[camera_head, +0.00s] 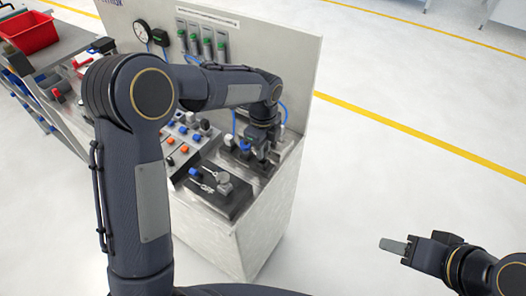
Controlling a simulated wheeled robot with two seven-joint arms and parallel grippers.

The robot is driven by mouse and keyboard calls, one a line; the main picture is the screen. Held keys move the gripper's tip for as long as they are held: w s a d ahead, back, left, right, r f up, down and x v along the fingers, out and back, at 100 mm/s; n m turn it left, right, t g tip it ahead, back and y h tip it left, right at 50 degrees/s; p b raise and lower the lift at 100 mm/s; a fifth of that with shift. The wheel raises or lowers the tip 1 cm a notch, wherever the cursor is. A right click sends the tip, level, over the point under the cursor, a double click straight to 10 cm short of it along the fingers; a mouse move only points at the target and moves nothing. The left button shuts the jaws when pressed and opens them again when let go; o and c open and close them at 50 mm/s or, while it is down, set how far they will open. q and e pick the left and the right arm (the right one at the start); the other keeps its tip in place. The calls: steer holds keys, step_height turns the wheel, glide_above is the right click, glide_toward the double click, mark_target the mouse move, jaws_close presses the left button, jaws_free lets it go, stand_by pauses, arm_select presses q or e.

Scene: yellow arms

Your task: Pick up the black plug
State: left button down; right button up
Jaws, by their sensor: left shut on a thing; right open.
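My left arm reaches over the workbench (262,222) to its back right corner. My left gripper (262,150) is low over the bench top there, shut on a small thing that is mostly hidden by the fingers. I cannot make out the black plug for certain in this view. My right gripper (393,246) is open and empty, over the floor to the right of the bench and well apart from it.
A panel (285,60) with a gauge (142,31) and green-topped cylinders stands behind the bench top. A black plate (232,206) with small fittings lies at the front. A red bin (28,33) is at the far left. The floor on the right is clear.

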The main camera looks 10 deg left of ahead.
arm_select(q)
steer(key=s+a+r+b, duration=0.3)
steer(key=s+a+r, duration=0.5)
steer(key=s+r, duration=0.3)
steer(key=shift+s+r, duration=0.2)
steer(key=shift+s, duration=0.05)
arm_select(e)
step_height(320, 180, down, 3)
steer(key=shift+c, duration=0.3)
